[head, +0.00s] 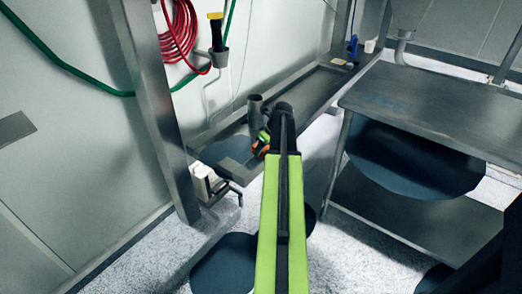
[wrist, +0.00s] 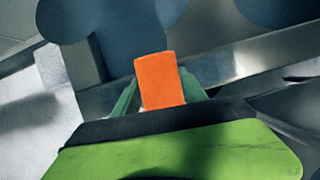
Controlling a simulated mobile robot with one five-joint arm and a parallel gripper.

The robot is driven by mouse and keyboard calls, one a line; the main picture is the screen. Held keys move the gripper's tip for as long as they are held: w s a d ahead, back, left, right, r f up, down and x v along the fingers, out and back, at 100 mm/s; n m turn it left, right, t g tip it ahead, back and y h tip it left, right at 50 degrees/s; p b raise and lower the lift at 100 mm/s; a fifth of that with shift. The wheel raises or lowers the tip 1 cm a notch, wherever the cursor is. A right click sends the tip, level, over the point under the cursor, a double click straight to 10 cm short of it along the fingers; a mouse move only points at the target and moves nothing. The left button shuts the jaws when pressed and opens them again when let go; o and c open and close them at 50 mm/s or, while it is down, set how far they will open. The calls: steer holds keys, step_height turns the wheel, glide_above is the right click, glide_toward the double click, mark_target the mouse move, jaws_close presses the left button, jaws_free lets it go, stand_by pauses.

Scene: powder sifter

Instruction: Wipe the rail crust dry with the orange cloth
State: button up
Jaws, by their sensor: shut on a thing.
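The orange cloth (wrist: 160,80) shows in the wrist view as a small upright orange block between the two green fingers of my gripper (wrist: 160,90). The fingers are shut on it. In the head view my gripper (head: 262,142) is at the far end of my green arm, low over the near end of the grey metal rail (head: 305,97); a little orange shows there, mostly hidden by the arm. I cannot tell whether the cloth touches the rail. I cannot make out the crust clearly; a dark patch (head: 222,152) lies on the rail's near end, left of my gripper.
A grey upright post (head: 150,100) stands left of my arm. A metal table (head: 430,105) with a lower shelf stands at the right. A red coiled hose (head: 178,35) and a yellow-and-black tool (head: 216,32) hang on the wall. A white fitting (head: 205,183) sits by the post's foot.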

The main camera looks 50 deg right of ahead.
steer(key=shift+d, duration=4.5)
steer(key=shift+w+d, duration=0.1)
steer(key=shift+d, duration=1.6)
steer(key=shift+a+f, duration=0.1)
steer(key=shift+f, duration=0.05)
steer(key=shift+a, duration=5.1)
